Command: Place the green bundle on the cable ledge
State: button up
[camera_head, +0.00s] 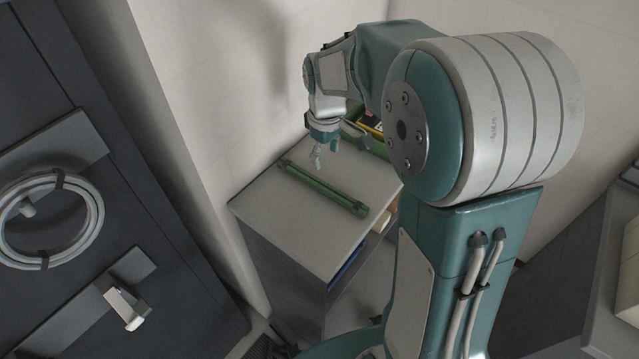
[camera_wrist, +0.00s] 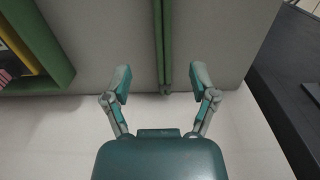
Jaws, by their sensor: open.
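The green bundle (camera_head: 322,188), long and thin with dark bands near its ends, lies on the light grey cabinet top (camera_head: 290,225). My gripper (camera_head: 328,150) is above the bundle's far part, jaws apart and empty. In the wrist view the bundle (camera_wrist: 163,42) runs up and down the picture, its near end between the spread fingers of my gripper (camera_wrist: 161,80). I see no contact. A dark rack at the left carries a plate with a cable coil (camera_head: 45,220) and a lower plate with a pale block (camera_head: 125,305); I cannot tell which part is the cable ledge.
A green open box (camera_wrist: 62,78) holding yellow and dark items stands beside the bundle on the cabinet top. Pale walls (camera_head: 225,70) close in behind the cabinet. A grey bench (camera_head: 610,300) stands at the right edge. My arm hides part of the cabinet's right side.

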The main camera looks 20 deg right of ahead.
aim_at(324, 185)
notch_tip(324, 185, down, 10)
jog(key=shift+s+a+f, duration=0.1)
jog(key=shift+s, duration=0.05)
dwell(0.3)
grip_shut()
